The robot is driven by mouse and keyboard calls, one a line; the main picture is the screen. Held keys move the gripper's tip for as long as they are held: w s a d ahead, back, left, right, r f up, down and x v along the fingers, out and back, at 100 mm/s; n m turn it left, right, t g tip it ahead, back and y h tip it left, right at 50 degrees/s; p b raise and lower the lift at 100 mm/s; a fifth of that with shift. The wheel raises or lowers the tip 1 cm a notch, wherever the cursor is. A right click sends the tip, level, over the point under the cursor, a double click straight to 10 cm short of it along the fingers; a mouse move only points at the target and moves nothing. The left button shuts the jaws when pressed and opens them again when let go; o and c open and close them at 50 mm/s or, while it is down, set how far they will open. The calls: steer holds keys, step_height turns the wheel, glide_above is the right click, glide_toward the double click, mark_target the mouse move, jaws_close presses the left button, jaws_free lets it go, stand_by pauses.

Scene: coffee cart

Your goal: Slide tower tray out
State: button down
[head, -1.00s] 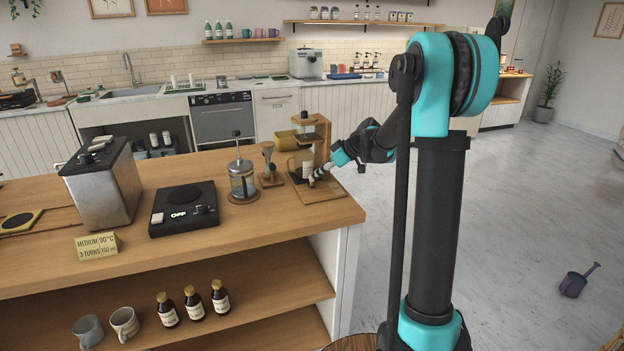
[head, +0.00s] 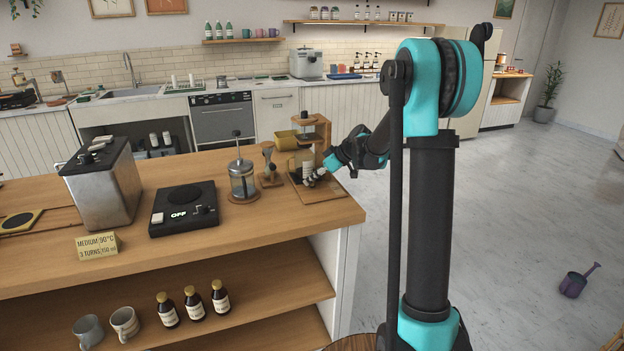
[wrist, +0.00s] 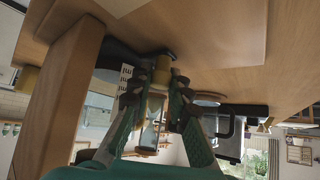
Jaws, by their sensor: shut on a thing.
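The wooden tower (head: 325,135) stands at the right end of the counter on a wooden board (head: 322,195). A dark tray (head: 294,179) shows low in the tower, partly hidden; how far out it sits I cannot tell. My gripper (head: 311,181) is low at the tower's front. In the wrist view, its fingertips (wrist: 160,86) are shut on what looks like a small tan knob (wrist: 162,70) at the end of the dark tray (wrist: 125,54). A glass jug (head: 306,162) stands in the tower just behind my gripper. The tower's post (wrist: 62,85) is at the left in the wrist view.
A hand grinder (head: 269,165) and a French press (head: 242,180) stand left of the tower. A hot plate (head: 184,208) and a metal machine (head: 103,185) are farther left. The board's front and the counter's right edge are clear.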

steer(key=s+d, duration=0.1)
steer(key=s, duration=0.2)
steer(key=s+d, duration=0.1)
steer(key=s, duration=0.3)
steer(key=s+d, duration=0.1)
steer(key=s, duration=0.2)
steer(key=shift+s+d, duration=0.25)
steer(key=shift+s, duration=0.15)
steer(key=shift+f, duration=0.1)
steer(key=c, duration=1.7)
jaws_free()
steer(key=shift+s, duration=0.1)
steer(key=shift+d, duration=0.1)
steer(key=v, duration=1.2)
